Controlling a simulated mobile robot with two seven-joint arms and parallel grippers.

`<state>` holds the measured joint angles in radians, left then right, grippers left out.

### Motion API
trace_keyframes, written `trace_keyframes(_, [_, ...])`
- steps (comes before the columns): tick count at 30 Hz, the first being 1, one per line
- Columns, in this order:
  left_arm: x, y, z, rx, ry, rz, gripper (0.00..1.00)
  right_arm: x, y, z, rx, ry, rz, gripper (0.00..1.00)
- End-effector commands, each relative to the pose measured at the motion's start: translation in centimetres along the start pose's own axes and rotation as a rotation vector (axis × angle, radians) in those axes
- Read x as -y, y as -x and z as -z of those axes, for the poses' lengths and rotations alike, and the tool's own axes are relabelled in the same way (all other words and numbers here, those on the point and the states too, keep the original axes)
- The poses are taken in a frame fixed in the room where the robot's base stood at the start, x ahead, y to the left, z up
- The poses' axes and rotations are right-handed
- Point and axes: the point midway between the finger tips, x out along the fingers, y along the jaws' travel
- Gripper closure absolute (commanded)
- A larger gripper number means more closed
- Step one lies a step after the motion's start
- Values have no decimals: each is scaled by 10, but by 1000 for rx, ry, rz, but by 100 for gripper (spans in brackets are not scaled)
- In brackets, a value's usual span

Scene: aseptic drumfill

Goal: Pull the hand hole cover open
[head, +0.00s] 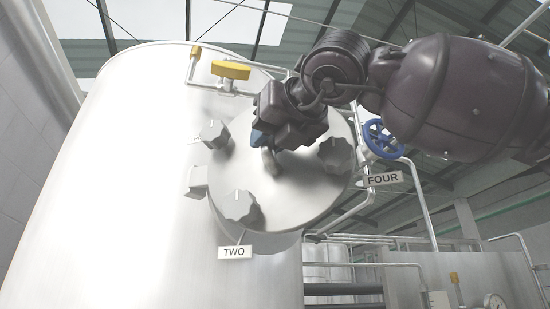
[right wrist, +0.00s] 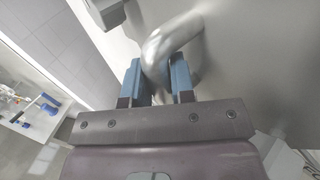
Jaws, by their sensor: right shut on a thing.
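The hand hole cover (head: 295,200) is a round, pale metal disc on the side of a large steel tank (head: 110,180). Several grey knobs sit around its rim, one at upper left (head: 215,133), one at lower left (head: 238,207) and one at right (head: 335,154). My right gripper (head: 262,143) is in front of the cover's upper middle, shut on the curved metal handle (head: 269,162). In the right wrist view, the handle (right wrist: 166,45) passes between the blue fingertips (right wrist: 157,78). My right forearm and wrist hide the cover's upper right edge. My left gripper is not in view.
A yellow-handled valve (head: 231,70) on a pipe is above the cover. A blue handwheel (head: 382,139) is at its right. Labels read TWO (head: 235,252) and FOUR (head: 384,179). Pipes and a gauge (head: 495,301) stand at lower right.

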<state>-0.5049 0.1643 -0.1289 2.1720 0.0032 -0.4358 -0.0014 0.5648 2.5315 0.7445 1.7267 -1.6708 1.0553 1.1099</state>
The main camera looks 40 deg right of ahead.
Motion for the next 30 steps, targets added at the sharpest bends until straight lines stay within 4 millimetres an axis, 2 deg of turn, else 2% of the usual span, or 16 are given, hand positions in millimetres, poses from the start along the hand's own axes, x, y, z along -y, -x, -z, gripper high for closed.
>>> trace_keyframes(12, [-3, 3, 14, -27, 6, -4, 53, -22, 9, -4, 7, 0, 123, 100])
trace_keyframes(30, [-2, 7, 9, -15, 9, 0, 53, -32, 10, -4, 9, -1, 190, 100])
